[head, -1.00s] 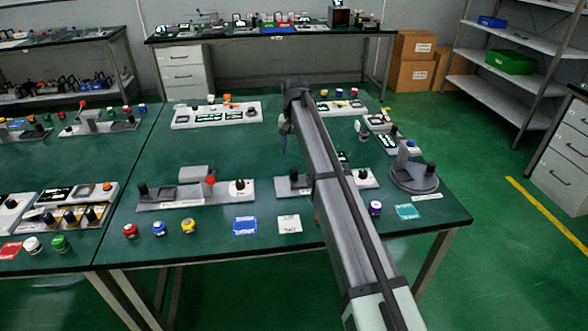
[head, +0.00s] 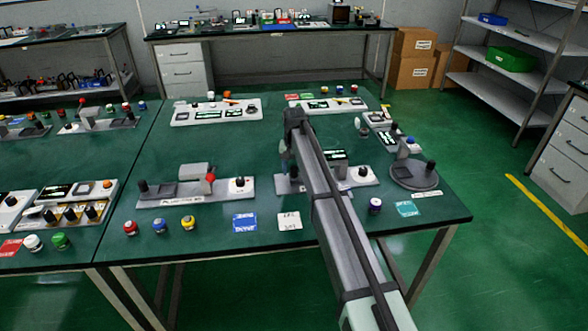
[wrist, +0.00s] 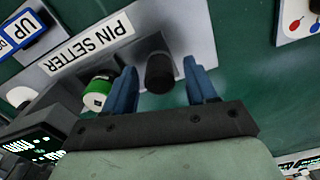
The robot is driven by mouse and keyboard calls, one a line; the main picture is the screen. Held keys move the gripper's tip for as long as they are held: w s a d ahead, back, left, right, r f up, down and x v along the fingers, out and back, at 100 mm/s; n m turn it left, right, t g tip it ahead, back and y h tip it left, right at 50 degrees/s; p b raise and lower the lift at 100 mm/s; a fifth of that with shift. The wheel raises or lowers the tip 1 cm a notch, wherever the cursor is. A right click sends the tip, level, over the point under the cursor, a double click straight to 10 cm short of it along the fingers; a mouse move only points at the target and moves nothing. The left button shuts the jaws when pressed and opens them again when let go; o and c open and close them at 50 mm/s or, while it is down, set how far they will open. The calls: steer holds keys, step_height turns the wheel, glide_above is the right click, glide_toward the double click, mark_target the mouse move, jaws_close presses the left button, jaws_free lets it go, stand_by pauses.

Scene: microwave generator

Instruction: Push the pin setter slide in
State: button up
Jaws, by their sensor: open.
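The pin setter panel (wrist: 183,22) fills the upper middle of the wrist view, with its PIN SETTER label (wrist: 88,44) readable. A dark cylindrical knob (wrist: 160,72) on it stands between my fingers; I cannot tell whether it is touched. My gripper (wrist: 163,88) is open, with one blue finger on each side of this knob. A green and white knob (wrist: 97,92) is just left of the left finger. In the head view my gripper (head: 285,160) is low over the left end of a pale panel (head: 282,187), whose middle my arm hides.
A panel with a red-topped lever (head: 210,180) stands to the left. A round grey base (head: 414,176) with a black knob is to the right. Blue (head: 245,223) and white (head: 289,222) cards lie in front. The table's middle behind the panels is clear.

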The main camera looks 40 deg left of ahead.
jaws_close()
stand_by(0.4)
